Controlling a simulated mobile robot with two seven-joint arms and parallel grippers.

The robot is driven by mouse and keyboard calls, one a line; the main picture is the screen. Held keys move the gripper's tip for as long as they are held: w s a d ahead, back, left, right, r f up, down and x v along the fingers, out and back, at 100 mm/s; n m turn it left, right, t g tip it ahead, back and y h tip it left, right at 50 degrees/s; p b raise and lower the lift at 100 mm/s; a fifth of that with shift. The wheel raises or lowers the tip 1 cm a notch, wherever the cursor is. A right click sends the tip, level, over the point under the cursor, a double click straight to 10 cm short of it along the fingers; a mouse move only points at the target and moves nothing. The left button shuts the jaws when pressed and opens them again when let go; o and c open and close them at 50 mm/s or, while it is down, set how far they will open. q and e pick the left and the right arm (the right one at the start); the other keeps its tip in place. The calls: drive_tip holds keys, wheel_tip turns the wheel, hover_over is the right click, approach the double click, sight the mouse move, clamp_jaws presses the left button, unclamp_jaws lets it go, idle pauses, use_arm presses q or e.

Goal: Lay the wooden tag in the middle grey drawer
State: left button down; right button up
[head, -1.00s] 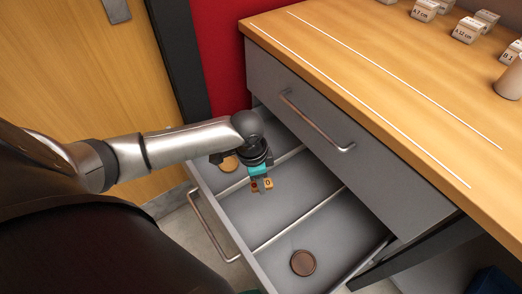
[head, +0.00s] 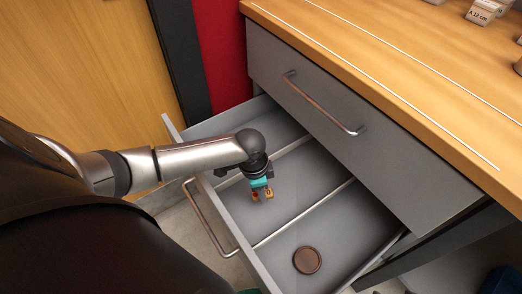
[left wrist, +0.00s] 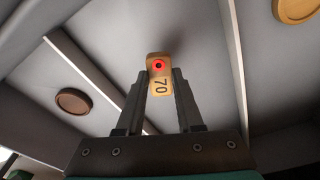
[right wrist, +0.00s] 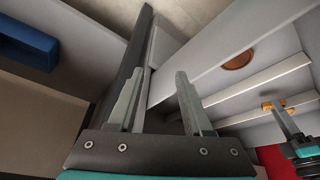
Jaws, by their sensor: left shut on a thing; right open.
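The wooden tag (left wrist: 158,83) is small and light brown, with a red-ringed dark hole and the number 70. My left gripper (head: 262,191) is shut on it, with a finger on each side. The tag (head: 269,193) is over the middle compartment of the open grey drawer (head: 310,181), between the two dividers. Its exact height above the floor is hard to tell. The tag (right wrist: 274,106) and left gripper also show in the right wrist view. My right gripper (right wrist: 158,92) is open and empty, outside the drawer.
A dark brown disc (head: 307,260) lies in the near compartment. A light wooden disc (left wrist: 296,8) lies in the far compartment. A shut grey drawer (head: 350,125) sits above, under the wooden worktop (head: 400,70) with its labelled blocks. The middle compartment's floor is otherwise clear.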

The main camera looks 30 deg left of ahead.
use_arm(q)
drive_tip(key=shift+f, duration=0.35)
drive_tip(key=shift+f+b, duration=1.2)
drive_tip(key=shift+f, duration=0.5)
use_arm(e)
drive_tip(key=shift+w+a+r+t+y, duration=0.6)
drive_tip(key=shift+w+a+r+t, duration=0.45)
drive_tip(key=shift+w+a+t, duration=0.15)
use_arm(q)
drive_tip(key=shift+f, duration=0.15)
drive_tip(key=c, duration=0.5)
unclamp_jaws()
drive_tip(key=shift+c, duration=0.2)
use_arm(e)
drive_tip(key=shift+a, duration=0.1)
